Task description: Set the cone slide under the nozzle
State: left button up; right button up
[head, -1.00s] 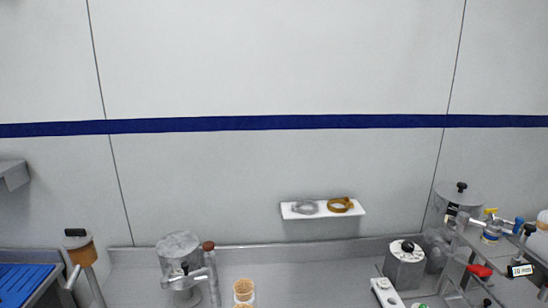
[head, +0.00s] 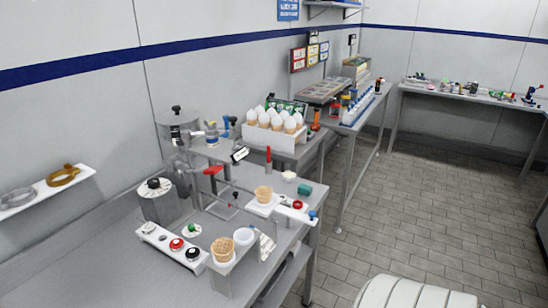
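A white slide-like plate (head: 262,209) lies at the right side of the steel bench, and a brown cone (head: 264,194) stands in it. This looks like the cone slide. Left of it stands a metal-framed dispenser (head: 222,207) with a red handle (head: 213,170) and a small black-and-white display (head: 240,155). The nozzle is too small to make out, so I cannot tell how the cone lines up with it. Neither of my grippers is in view.
Near the bench front, a white holder (head: 222,264) carries a waffle cone (head: 223,248) and a white cup (head: 244,237). A button panel (head: 170,246) lies to its left. A rack of white-topped cones (head: 274,138) stands behind.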

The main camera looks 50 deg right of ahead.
aim_at(265, 210)
jog(key=z, duration=1.7)
